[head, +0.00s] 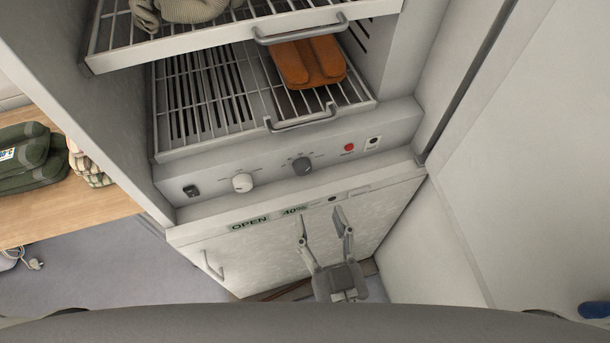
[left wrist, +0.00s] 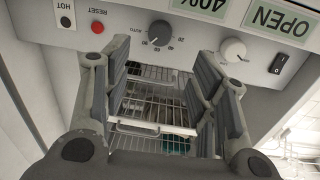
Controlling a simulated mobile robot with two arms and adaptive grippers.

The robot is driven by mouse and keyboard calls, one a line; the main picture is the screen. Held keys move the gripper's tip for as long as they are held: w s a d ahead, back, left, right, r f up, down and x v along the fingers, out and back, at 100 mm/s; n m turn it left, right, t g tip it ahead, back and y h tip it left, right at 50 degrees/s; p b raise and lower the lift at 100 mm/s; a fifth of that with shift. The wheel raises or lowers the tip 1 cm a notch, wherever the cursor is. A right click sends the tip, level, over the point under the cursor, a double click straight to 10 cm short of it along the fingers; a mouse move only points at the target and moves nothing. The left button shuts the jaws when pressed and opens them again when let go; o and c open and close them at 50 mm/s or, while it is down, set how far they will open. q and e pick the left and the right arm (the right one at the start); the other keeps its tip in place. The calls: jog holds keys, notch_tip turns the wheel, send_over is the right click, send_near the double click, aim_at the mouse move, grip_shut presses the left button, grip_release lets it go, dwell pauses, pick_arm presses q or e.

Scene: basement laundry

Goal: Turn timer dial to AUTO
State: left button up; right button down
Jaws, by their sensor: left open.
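The dark grey timer dial (head: 302,166) is on the front panel of the white cabinet, below the lower rack. In the left wrist view the dial (left wrist: 160,32) has numbers and the word AUTO around it; I cannot clearly tell where its pointer is set. My left gripper (head: 320,213) is open and empty, in front of the cabinet's lower door and below the dial. In the left wrist view its spread fingers (left wrist: 150,62) reach toward the panel, with the dial beyond them, apart from it. My right gripper is not in view.
A white knob (head: 242,182), a black switch (head: 191,190) and a red reset button (head: 349,148) share the panel. The lower rack (head: 205,112) holds orange-brown cloth (head: 308,62) and has a protruding handle (head: 301,121). A wooden counter (head: 85,211) stands at left.

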aim_at(304, 172)
pick_arm(q)
jog(key=p+x, duration=0.2)
jog(key=x, duration=0.7)
jog(key=shift+w+a+r+p, duration=0.1)
jog(key=shift+w+p, duration=0.15)
jog(key=shift+p, duration=0.15)
jog(key=shift+w+a, duration=0.1)
jog(key=shift+w, duration=0.4)
jog(key=c, duration=1)
